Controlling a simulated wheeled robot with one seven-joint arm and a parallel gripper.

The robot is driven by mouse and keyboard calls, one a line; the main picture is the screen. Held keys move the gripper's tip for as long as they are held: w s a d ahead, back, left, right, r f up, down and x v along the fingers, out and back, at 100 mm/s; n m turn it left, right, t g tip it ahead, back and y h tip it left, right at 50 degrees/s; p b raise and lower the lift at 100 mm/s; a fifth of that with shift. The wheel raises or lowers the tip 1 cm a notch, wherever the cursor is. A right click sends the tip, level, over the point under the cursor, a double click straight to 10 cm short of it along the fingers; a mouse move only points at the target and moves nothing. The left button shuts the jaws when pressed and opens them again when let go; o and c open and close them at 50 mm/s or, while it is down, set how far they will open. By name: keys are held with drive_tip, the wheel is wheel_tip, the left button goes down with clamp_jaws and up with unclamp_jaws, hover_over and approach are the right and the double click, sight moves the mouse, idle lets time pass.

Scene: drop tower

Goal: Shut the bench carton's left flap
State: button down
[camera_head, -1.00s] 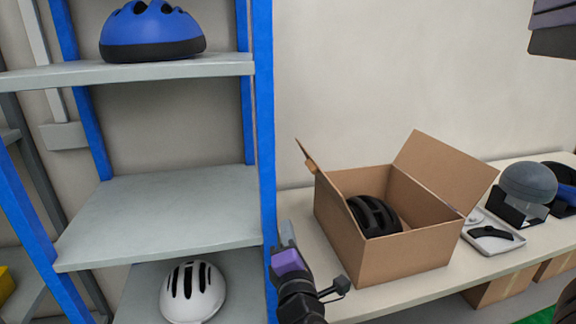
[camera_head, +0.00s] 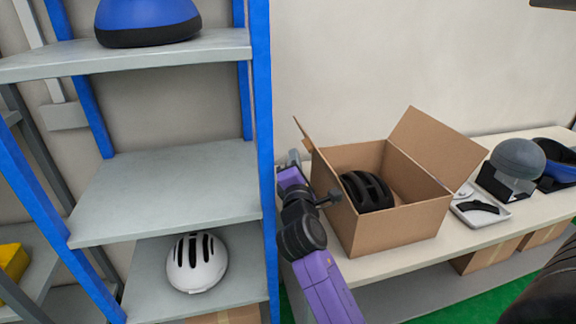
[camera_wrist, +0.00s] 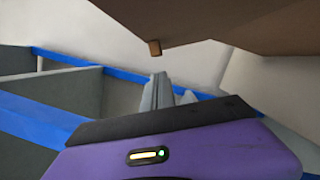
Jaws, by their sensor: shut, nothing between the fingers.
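The open cardboard carton (camera_head: 400,222) stands on the bench with a black helmet (camera_head: 366,191) inside. Its left flap (camera_head: 304,133) stands up and leans outward to the left; its right flap (camera_head: 436,150) is raised and leans out to the right. My gripper (camera_head: 293,157) is just left of the carton, near and below the left flap, between the carton and the blue shelf post. In the wrist view my gripper's fingers (camera_wrist: 160,92) are together and empty. The brown flap (camera_wrist: 190,20) shows above them, apart from the fingertips.
A blue shelf post (camera_head: 262,130) rises close to the left of my arm. The shelves hold a blue helmet (camera_head: 148,20) and a white helmet (camera_head: 197,264). Right of the carton on the bench (camera_head: 395,259) are a tray (camera_head: 482,211) and a grey helmet (camera_head: 518,157).

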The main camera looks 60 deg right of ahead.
drive_tip(key=shift+s+d+r, duration=0.45)
drive_tip(key=shift+s+d, duration=0.1)
drive_tip(key=shift+s, duration=0.1)
drive_tip(key=shift+p, duration=0.3)
